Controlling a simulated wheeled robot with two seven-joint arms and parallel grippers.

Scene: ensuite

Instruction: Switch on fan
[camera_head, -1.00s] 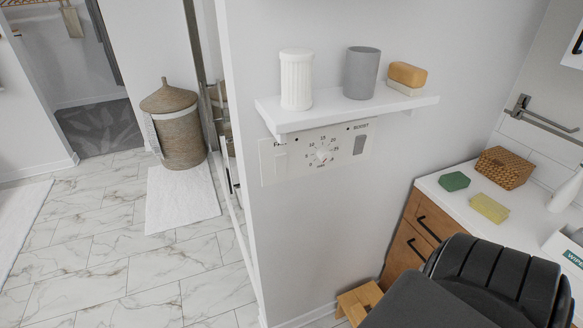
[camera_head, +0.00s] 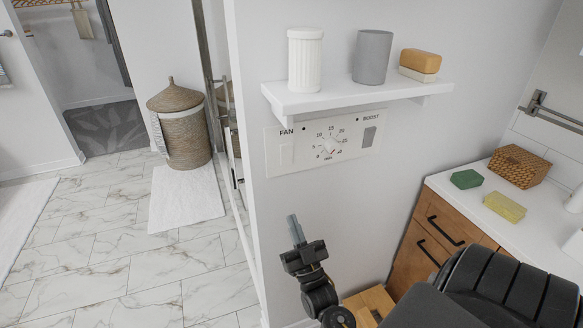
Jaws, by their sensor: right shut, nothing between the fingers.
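A white control panel (camera_head: 300,152) is fixed to the wall just under a shelf. Its left end carries the word FAN above a pale rocker switch (camera_head: 287,155). A round dial (camera_head: 331,146) with numbers sits in the middle. A grey BOOST switch (camera_head: 369,137) is at the right end. My right gripper (camera_head: 294,224) is in front of the wall below the FAN switch, pointing up, shut and empty. It is apart from the panel in the picture. The rocker's on or off position cannot be told. My left gripper is not in view.
The white shelf (camera_head: 350,98) juts out above the panel, holding a ribbed white cup (camera_head: 305,62), a grey cup (camera_head: 372,58) and soap-like blocks (camera_head: 420,61). A counter with wooden drawers (camera_head: 432,235) stands right. A wooden stool (camera_head: 368,303) is below.

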